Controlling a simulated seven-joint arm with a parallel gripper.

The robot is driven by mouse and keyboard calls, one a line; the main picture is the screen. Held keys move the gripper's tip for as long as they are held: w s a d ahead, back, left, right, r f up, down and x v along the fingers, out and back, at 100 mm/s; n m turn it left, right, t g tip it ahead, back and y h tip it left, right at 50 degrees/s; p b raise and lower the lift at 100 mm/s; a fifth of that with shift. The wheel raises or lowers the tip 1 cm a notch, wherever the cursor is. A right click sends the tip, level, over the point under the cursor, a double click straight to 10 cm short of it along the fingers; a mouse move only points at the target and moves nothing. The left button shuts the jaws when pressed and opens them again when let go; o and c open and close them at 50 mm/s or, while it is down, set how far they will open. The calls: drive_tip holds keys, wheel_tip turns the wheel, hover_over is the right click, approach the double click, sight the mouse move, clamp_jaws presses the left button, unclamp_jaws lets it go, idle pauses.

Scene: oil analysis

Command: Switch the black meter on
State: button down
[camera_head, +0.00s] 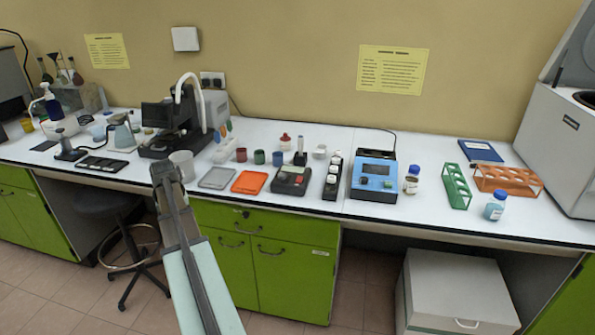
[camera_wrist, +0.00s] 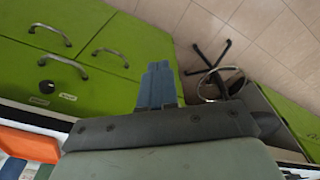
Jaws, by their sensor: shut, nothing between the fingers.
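The black meter (camera_head: 291,180) sits near the front of the bench, a small dark box with a greyish panel and a red spot on its top. Its switch is too small to make out. My gripper (camera_head: 165,172) is shut and empty, in front of the bench edge, well to the left of the meter and apart from it. In the wrist view my gripper's fingers (camera_wrist: 158,70) lie together and point toward the green cabinet and floor. The meter cannot be made out in the wrist view.
An orange tray (camera_head: 249,182) and a grey tray (camera_head: 216,178) lie left of the meter. A black rack with white-topped items (camera_head: 332,178) and a blue device (camera_head: 374,176) stand to its right. Small jars stand behind. A stool (camera_head: 110,205) is below the bench.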

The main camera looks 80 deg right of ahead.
drive_tip(key=s+d+r+m, duration=0.4)
drive_tip(key=s+d+r, duration=0.7)
drive_tip(key=s+d, duration=0.4)
wheel_tip(320, 180, up, 12)
drive_tip(key=m, duration=0.3)
hover_over(300, 176)
drive_tip(key=a, duration=0.3)
drive_tip(key=shift+s+d+g+h, duration=0.2)
drive_tip(key=shift+g+h, duration=0.1)
drive_tip(key=shift+h, duration=0.1)
drive_tip(key=shift+w+f, duration=0.1)
drive_tip(key=f, duration=0.4)
drive_tip(key=d+f, duration=0.1)
drive_tip(key=f, duration=0.4)
drive_tip(key=d+f, duration=0.1)
drive_tip(key=f, duration=0.3)
drive_tip(key=shift+f, duration=0.4)
